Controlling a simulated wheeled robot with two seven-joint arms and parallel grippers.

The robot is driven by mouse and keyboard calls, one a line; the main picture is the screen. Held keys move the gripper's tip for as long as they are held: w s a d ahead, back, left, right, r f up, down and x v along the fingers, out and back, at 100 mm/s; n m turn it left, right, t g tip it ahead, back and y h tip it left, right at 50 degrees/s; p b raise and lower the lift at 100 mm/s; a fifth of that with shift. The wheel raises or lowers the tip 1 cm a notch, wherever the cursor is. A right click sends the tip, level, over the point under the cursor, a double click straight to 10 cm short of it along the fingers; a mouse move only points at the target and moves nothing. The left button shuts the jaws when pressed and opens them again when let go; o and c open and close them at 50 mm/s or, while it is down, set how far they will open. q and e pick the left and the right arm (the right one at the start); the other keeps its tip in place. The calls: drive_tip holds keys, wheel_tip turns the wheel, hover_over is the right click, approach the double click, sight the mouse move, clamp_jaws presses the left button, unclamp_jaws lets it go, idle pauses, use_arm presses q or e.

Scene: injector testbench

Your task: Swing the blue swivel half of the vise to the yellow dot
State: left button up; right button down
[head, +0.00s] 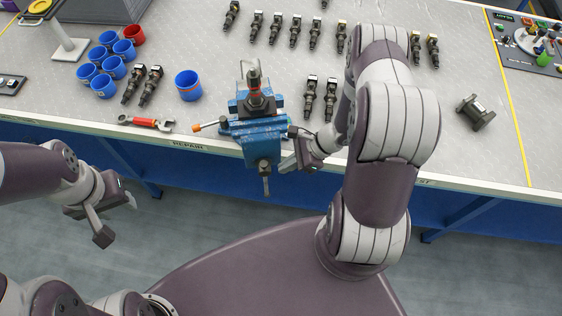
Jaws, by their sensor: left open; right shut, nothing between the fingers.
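The blue vise (251,133) is mounted at the front edge of the bench, with its screw and handle sticking out over the edge. A dark injector with a red band (255,92) stands upright in it. My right gripper (288,167) is shut and empty, just right of the vise's front part; I cannot tell if it touches. A small green spot shows by the vise's right side, partly hidden. I cannot make out a yellow dot. My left gripper (119,219) is open and empty, over the floor in front of the bench, well left of the vise.
A red-handled wrench (146,123) and an orange-tipped screwdriver (208,125) lie left of the vise. Blue cups (188,85) and several injectors (310,97) stand or lie around it. A dark block (474,113) is at the right.

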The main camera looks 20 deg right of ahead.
drive_tip(key=shift+a, duration=0.8)
drive_tip(key=shift+w, duration=0.1)
